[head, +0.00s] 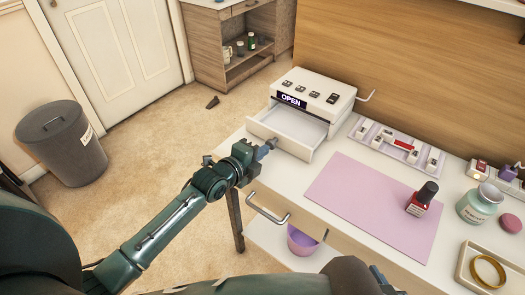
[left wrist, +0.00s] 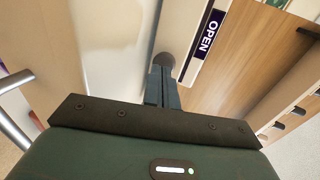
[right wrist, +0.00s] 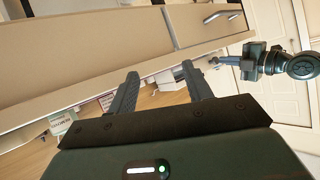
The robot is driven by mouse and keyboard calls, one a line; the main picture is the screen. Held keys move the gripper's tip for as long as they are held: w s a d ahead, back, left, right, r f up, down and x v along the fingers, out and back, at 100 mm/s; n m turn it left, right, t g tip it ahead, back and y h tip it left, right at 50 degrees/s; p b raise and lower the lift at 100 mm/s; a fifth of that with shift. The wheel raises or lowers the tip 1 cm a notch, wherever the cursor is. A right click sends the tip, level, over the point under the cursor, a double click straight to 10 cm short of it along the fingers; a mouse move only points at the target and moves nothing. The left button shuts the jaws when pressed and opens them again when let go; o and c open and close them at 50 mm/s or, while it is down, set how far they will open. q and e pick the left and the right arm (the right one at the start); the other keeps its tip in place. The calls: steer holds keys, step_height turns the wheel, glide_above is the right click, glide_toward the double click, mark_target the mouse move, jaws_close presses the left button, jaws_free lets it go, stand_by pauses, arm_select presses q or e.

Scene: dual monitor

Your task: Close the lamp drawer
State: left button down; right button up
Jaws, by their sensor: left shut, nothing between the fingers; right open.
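The white lamp unit (head: 318,92) with an "OPEN" sign stands on the desk at the back left. Its drawer (head: 290,130) is pulled out toward the front left and looks empty. My left gripper (head: 266,149) is shut and empty, with its tips close to the drawer's front; I cannot tell whether they touch. In the left wrist view the shut fingers (left wrist: 165,78) lie in front of the unit, with the "OPEN" sign (left wrist: 209,34) to their right. My right gripper (right wrist: 158,85) is open and empty in the right wrist view, by the desk's front edge.
A pink mat (head: 365,200) with a red bottle (head: 422,198) lies on the desk. A teal jar (head: 478,205) and a tray with a gold ring (head: 488,268) are at the right. A desk drawer handle (head: 268,208) sticks out below my left gripper. A bin (head: 62,145) stands on the floor.

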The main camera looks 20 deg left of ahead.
arm_select(q)
steer(key=shift+w+d, duration=0.15)
steer(key=shift+w, duration=0.15)
